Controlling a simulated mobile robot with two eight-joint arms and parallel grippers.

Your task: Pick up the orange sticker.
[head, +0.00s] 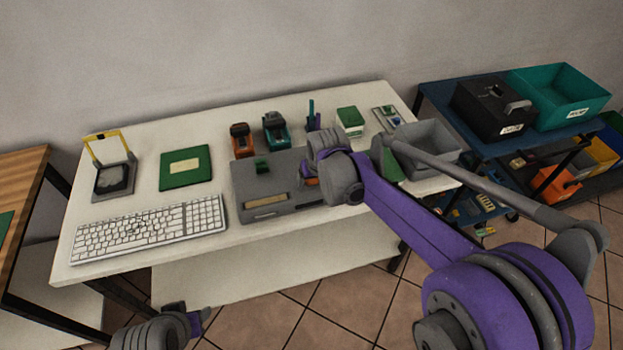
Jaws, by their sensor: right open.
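A small orange patch (311,181) shows beside my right gripper (306,171), at the right part of the grey box on the white table. It may be the orange sticker, but it is mostly covered by my wrist and too small to tell. My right gripper is open, low over the right end of the grey box (243,187); its fingers are largely hidden by my own wrist. I cannot tell whether it touches anything. My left gripper (180,308) is at the bottom edge of the view, in front of the table and away from the box.
The white table (135,240) also holds a keyboard (150,229), a green board (185,180), a yellow-framed stand (110,178), an orange-black device (242,140), a teal device (276,130) and a grey bin (440,138). A cart with a black box (485,115) and teal bin (560,98) stands right.

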